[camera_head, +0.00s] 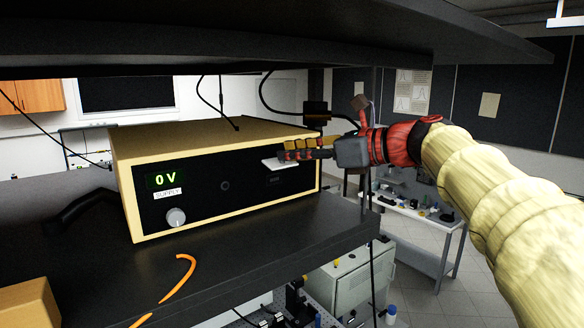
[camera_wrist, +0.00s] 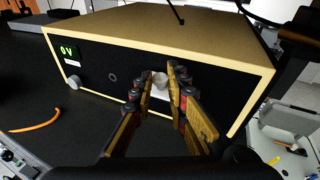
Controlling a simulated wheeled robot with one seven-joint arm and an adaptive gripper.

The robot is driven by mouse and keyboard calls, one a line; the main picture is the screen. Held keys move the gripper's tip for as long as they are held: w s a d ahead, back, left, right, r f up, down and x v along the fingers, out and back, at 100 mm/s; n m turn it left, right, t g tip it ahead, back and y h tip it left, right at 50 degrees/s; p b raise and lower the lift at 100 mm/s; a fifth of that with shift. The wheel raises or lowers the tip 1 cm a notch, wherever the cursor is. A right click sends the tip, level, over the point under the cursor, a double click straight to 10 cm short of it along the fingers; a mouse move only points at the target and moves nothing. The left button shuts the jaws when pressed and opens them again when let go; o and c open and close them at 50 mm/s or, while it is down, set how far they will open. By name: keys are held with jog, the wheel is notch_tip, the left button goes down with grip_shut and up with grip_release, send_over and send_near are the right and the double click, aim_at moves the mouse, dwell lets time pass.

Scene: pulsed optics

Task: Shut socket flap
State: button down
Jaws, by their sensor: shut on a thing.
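The supply box has a black front panel with the socket flap (camera_head: 272,164), a small white plate standing out from the panel's right part. A dark socket area (camera_head: 275,180) shows below it. My gripper (camera_head: 288,154) reaches in from the right, with its fingertips at the flap. In the wrist view, the white flap (camera_wrist: 160,93) lies between the two fingers of my gripper (camera_wrist: 160,82), with a grey rounded part at its top. The fingers are closed on the flap, and partly hide it. The flap is swung out, not flat against the panel.
The tan supply box (camera_head: 215,135) stands on a dark shelf (camera_head: 240,245), showing 0 V on its display (camera_head: 165,180). A grey knob (camera_head: 176,217) sticks out at lower left. Another dark shelf (camera_head: 250,35) hangs above. An orange cable (camera_head: 180,275) lies on the front shelf.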

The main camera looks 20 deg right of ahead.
aim_at(287, 166)
jog(key=f+t+y+b, duration=0.1)
jog(key=b, duration=0.4)
jog(key=f+n+t+y+b, duration=0.1)
jog(key=f+t+b, duration=0.1)
jog(key=b, duration=0.4)
jog(key=shift+s+d+y, duration=0.15)
jog(key=shift+s+y, duration=0.15)
jog(key=shift+s, duration=0.05)
jog(key=n+t+y+b, duration=0.1)
jog(key=b, duration=0.4)
jog(key=shift+f, duration=0.4)
jog(key=shift+y+b, duration=0.3)
jog(key=shift+b, duration=0.15)
jog(key=shift+r, duration=0.1)
jog(key=c, duration=1.7)
grip_release()
jog(key=shift+c, duration=0.2)
jog(key=v, duration=1.2)
jog(key=shift+n, duration=0.3)
